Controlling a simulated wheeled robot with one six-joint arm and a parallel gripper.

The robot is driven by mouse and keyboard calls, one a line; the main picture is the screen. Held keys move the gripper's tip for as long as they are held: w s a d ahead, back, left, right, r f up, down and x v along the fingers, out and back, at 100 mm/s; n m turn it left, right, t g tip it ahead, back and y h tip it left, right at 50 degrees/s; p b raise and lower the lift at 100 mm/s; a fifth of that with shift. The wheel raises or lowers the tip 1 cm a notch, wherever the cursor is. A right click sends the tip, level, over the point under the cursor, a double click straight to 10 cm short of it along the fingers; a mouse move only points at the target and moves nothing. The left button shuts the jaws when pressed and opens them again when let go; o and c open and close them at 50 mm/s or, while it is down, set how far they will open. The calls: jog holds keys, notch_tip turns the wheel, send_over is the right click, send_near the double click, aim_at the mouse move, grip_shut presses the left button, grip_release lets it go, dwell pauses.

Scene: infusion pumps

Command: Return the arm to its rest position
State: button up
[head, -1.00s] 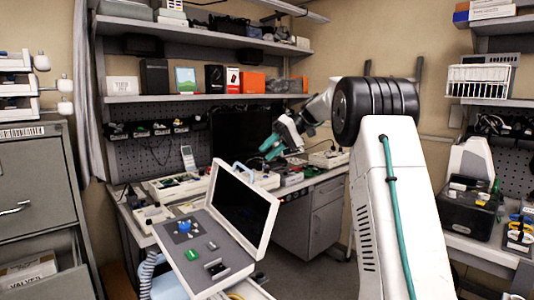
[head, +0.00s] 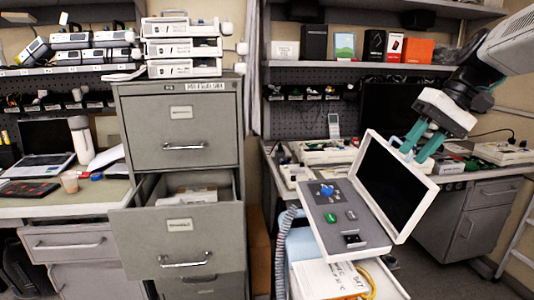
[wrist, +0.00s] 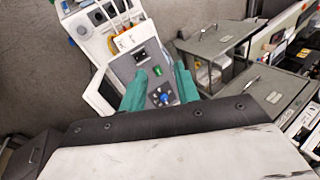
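My gripper (head: 414,154) hangs at the end of my raised arm on the right of the head view, its teal fingers pointing down. The fingers are apart with nothing between them. In the picture they overlap the top edge of a box with an open screen lid (head: 392,188); I cannot tell whether they touch. In the wrist view my gripper (wrist: 158,84) also shows two separate teal fingers, with the box's grey control panel (wrist: 125,68) beyond them. The panel has a blue knob (head: 326,194) and green and black parts.
A grey filing cabinet (head: 178,141) stands left of centre with an open drawer (head: 176,242) jutting out. White stacked devices (head: 182,48) sit on top. A workbench with a laptop (head: 38,164) is at the left. Another bench holding pumps (head: 325,151) is behind the box.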

jog(key=s+a+f+h, duration=0.1)
jog(key=s+f, duration=0.3)
jog(key=s, duration=0.4)
jog(key=s+a+f+h, duration=0.2)
jog(key=s+f, duration=0.3)
jog(key=s, duration=0.4)
jog(key=s+a+f+t+h, duration=0.1)
jog(key=s+f, duration=0.3)
jog(key=s, duration=0.4)
jog(key=shift+s+a+f+h, duration=0.2)
jog(key=shift+f+h, duration=0.2)
jog(key=shift+h, duration=0.5)
